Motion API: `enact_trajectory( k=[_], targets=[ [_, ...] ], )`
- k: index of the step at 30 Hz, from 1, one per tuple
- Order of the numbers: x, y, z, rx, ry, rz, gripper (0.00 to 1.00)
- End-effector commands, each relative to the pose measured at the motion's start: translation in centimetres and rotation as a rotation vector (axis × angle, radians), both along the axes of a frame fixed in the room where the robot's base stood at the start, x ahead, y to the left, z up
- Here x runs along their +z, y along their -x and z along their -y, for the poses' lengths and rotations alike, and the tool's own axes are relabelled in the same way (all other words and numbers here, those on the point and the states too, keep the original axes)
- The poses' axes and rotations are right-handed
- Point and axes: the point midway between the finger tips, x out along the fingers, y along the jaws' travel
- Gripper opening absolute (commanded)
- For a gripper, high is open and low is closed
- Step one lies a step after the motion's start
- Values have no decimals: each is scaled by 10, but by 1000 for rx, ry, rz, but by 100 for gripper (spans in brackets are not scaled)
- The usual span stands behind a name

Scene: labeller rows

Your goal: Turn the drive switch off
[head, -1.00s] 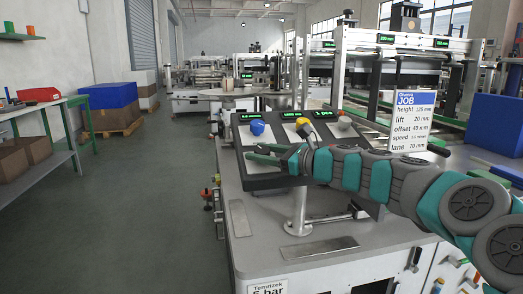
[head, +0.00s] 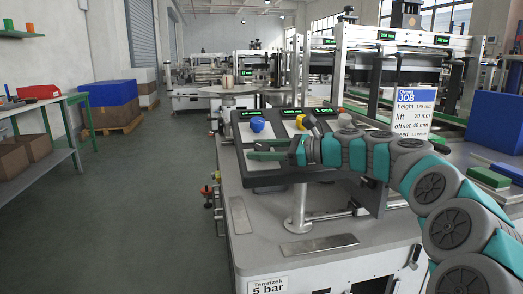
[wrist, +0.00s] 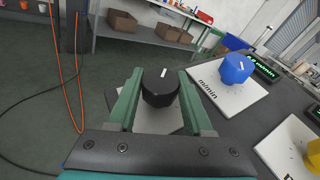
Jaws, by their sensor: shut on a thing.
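A black round knob (wrist: 160,85) with a white pointer mark stands in the middle of the wrist view, on a pale plate at the panel's edge. My gripper (wrist: 160,98) has one green finger on each side of it and is shut on it. The mark sits on the far part of the knob's top, leaning slightly right. In the head view my gripper (head: 268,150) is at the front left of the dark sloped control panel (head: 245,136). The black knob cannot be made out there. I can read no label for it.
A blue knob (head: 257,124) and a yellow knob (head: 300,122) are close by on the panel, under green displays. A white job card (head: 412,108) stands behind my arm. A metal post (head: 299,208) carries the panel.

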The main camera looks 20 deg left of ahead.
Motion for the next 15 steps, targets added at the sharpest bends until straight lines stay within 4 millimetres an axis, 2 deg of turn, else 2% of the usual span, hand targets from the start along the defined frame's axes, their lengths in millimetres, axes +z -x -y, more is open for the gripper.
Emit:
enact_trajectory(
  k=[4, 5, 12, 15],
  targets=[
    [0, 0, -1, 1, -1, 1, 0],
    [0, 1, -1, 1, -1, 1, 54],
    [0, 0, 0, 0, -1, 0, 81],
    [0, 0, 0, 0, 0, 0, 81]
  ],
)
